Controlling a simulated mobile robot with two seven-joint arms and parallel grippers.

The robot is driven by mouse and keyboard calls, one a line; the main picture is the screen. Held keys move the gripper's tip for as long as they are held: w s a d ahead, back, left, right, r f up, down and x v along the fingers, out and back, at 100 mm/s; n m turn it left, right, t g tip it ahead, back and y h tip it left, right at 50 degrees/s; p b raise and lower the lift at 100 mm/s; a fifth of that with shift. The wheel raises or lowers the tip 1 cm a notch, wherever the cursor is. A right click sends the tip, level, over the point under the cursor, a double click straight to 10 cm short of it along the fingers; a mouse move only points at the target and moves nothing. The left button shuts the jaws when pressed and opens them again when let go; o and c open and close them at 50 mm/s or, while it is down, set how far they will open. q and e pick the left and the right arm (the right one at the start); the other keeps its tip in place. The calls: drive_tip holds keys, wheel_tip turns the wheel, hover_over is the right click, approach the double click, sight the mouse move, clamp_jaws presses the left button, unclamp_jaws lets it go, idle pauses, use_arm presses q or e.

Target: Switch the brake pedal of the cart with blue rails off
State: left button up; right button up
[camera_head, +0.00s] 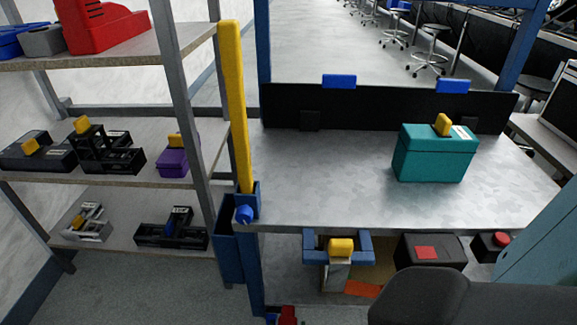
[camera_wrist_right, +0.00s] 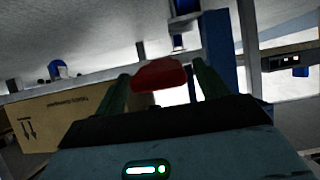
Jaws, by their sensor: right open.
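The cart with blue rails is the workbench on blue posts (camera_head: 255,288), with a grey top (camera_head: 330,190). A red part, apparently its brake pedal (camera_head: 288,315), shows at the bottom edge of the head view, low by the front left post. In the right wrist view the red pedal (camera_wrist_right: 158,76) lies ahead between the two dark green fingers of my right gripper (camera_wrist_right: 163,72). The fingers are apart, and I cannot tell whether they touch it. The right gripper's fingers are not clear in the head view. My left gripper is not in view.
A teal box (camera_head: 432,155) stands on the bench top. A blue-armed holder and a black case (camera_head: 428,251) are under it. Metal shelves (camera_head: 110,150) with tools stand at the left. A cardboard box (camera_wrist_right: 62,115) is beside the right gripper in the wrist view.

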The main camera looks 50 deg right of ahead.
drive_tip(key=p+v, duration=0.1)
drive_tip(key=v, duration=0.4)
drive_tip(key=shift+a+r+p, duration=0.1)
drive_tip(key=shift+a+p, duration=0.05)
drive_tip(key=shift+p, duration=0.25)
